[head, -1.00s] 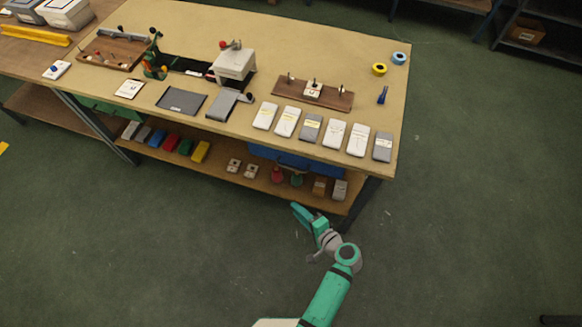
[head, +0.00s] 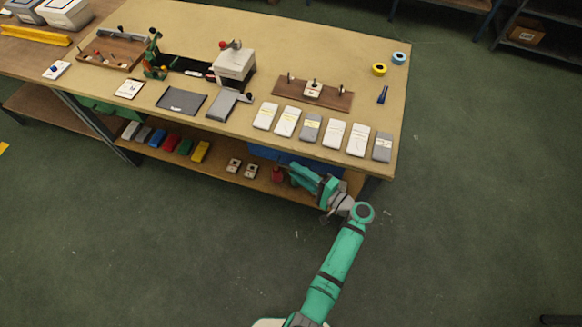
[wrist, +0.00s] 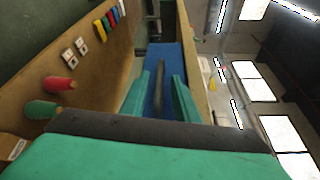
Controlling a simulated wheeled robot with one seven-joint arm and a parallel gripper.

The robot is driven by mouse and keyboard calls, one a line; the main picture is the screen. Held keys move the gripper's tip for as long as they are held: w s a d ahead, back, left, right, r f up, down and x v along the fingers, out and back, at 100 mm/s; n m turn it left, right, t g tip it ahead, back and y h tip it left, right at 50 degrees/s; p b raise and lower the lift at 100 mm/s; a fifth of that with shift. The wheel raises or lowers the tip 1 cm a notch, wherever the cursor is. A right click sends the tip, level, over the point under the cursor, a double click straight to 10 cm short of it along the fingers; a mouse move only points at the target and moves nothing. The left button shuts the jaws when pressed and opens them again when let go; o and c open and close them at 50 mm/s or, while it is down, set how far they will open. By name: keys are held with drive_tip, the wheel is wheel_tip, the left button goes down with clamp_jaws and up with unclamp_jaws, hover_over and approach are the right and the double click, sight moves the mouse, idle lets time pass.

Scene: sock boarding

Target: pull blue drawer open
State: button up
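The blue drawer (head: 262,153) hangs under the right part of the tabletop, above the lower shelf. My arm partly covers it in the head view. In the wrist view its blue front (wrist: 172,56) lies straight ahead, with a grey bar-like handle (wrist: 158,88) running along it. My gripper (head: 296,172) is at the table's front edge before the drawer. In the wrist view my gripper (wrist: 161,76) is open, its two teal fingers apart on either side of the handle in the picture. I cannot tell whether the fingertips reach past the handle.
The tabletop (head: 330,50) is close above the gripper, with a row of grey and white packs along its edge. The lower shelf (head: 225,172) holds coloured blocks, tan pieces and a red object (wrist: 58,84). The floor in front is clear.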

drive_tip(key=shift+x, duration=1.7)
clamp_jaws()
drive_tip(key=shift+s, duration=0.1)
